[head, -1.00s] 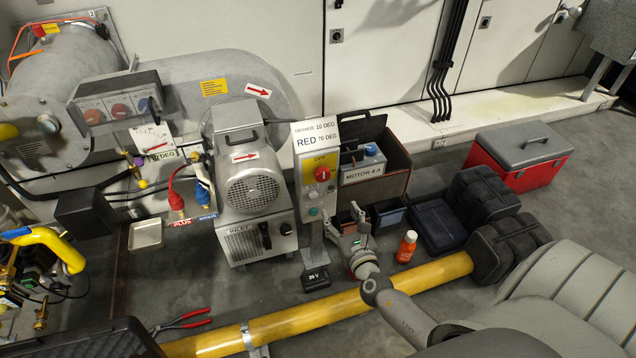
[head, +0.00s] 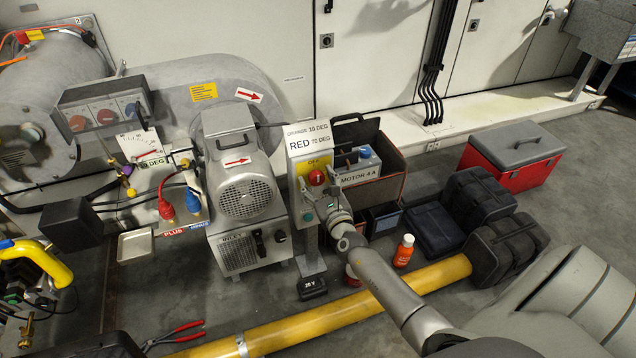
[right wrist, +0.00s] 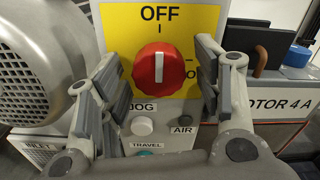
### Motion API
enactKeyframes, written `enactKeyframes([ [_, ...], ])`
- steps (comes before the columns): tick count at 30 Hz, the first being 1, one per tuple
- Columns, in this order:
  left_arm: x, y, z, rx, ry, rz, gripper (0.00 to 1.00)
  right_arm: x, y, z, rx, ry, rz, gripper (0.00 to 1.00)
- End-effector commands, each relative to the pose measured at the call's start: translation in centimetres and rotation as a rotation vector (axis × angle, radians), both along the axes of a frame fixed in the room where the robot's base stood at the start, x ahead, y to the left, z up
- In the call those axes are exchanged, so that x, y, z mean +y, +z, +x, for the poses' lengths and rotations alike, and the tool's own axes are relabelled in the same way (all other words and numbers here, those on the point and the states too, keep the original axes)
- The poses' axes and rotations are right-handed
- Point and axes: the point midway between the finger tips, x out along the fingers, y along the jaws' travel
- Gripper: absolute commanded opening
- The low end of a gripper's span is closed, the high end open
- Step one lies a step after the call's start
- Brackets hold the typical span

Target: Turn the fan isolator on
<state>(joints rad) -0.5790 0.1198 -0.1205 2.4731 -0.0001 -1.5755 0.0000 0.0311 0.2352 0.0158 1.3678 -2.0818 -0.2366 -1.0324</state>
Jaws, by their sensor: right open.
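The fan isolator is a red rotary knob (head: 317,177) on a yellow plate (right wrist: 199,22) marked OFF, on a grey control post (head: 301,166). In the right wrist view the red knob (right wrist: 157,64) fills the middle, its white mark pointing up at OFF. An ON label at its right is partly hidden by a finger. My right gripper (right wrist: 157,85) is open, with one finger on each side of the knob and no clear contact. In the head view the right gripper (head: 326,205) is just in front of the post. My left gripper is not in view.
Below the knob are a white JOG button (right wrist: 142,124), a dark AIR button (right wrist: 182,119) and a teal TRAVEL button. The motor (head: 240,180) stands close at left, the MOTOR 4 A box (head: 358,168) at right. A yellow pipe (head: 300,322) crosses the floor.

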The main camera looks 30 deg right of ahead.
Motion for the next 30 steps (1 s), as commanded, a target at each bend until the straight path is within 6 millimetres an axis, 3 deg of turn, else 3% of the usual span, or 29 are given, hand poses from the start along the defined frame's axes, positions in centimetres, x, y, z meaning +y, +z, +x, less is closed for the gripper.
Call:
enactKeyframes([
  [10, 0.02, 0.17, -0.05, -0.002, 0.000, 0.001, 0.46, -0.10, 0.00, 0.36, 0.001, 0.000, 0.000, 0.60],
  [21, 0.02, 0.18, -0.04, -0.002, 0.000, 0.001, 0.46, -0.09, 0.01, 0.34, 0.000, 0.000, 0.000, 0.14],
  [30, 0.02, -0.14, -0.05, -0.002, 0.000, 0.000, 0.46, -0.06, -0.06, 0.33, -0.010, 0.000, 0.041, 0.14],
])
